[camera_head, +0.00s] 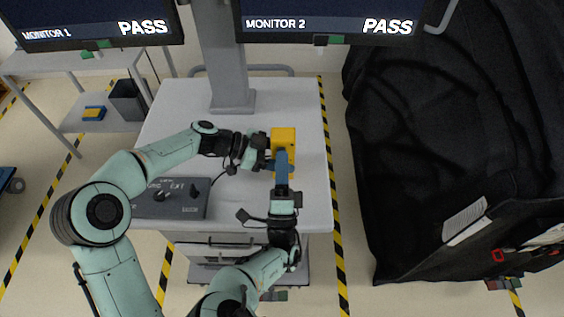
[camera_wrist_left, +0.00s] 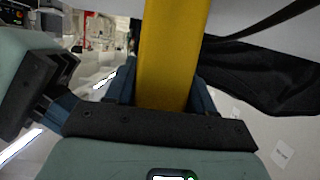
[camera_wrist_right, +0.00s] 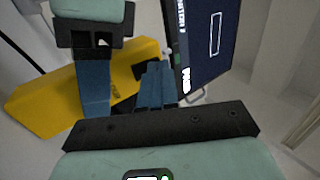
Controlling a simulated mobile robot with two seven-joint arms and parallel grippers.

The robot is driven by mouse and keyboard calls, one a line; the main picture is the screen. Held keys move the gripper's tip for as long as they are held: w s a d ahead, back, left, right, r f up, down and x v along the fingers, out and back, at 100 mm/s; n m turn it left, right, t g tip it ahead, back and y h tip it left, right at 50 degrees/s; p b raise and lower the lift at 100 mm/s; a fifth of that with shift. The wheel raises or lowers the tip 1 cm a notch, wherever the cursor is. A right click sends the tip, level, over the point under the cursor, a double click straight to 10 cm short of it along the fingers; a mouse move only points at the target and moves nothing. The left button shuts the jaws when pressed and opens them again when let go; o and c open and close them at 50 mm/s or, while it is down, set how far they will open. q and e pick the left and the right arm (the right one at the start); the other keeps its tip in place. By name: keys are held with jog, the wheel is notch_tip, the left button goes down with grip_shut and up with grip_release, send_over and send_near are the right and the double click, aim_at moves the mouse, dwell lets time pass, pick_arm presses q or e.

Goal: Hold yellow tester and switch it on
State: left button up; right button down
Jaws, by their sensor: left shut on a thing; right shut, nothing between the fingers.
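The yellow tester (camera_head: 284,135) is held above the white cart top in the head view. My left gripper (camera_head: 270,158) comes in from the left and is shut on it. In the left wrist view the yellow body (camera_wrist_left: 168,50) stands between the blue fingers. My right gripper (camera_head: 281,155) is shut and empty, its blue fingertips in front of the tester's lower part. In the right wrist view its closed fingertips (camera_wrist_right: 155,75) are close to the tester (camera_wrist_right: 40,102); I cannot tell whether they touch. The tester's switch is not clearly visible.
A dark grey control box (camera_head: 172,198) lies on the white cart top (camera_head: 180,105) at left. A grey monitor post (camera_head: 232,100) stands behind. Two monitors reading PASS hang above. A large black covered cart (camera_head: 440,130) is at right.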

jog(key=shift+w+d+r+g, duration=0.1)
jog(key=shift+w+r+g, duration=0.1)
jog(key=shift+g, duration=0.3)
jog(key=v, duration=0.7)
jog(key=shift+s, duration=0.3)
jog(key=shift+f, duration=0.1)
pick_arm(q)
jog(key=o, duration=1.3)
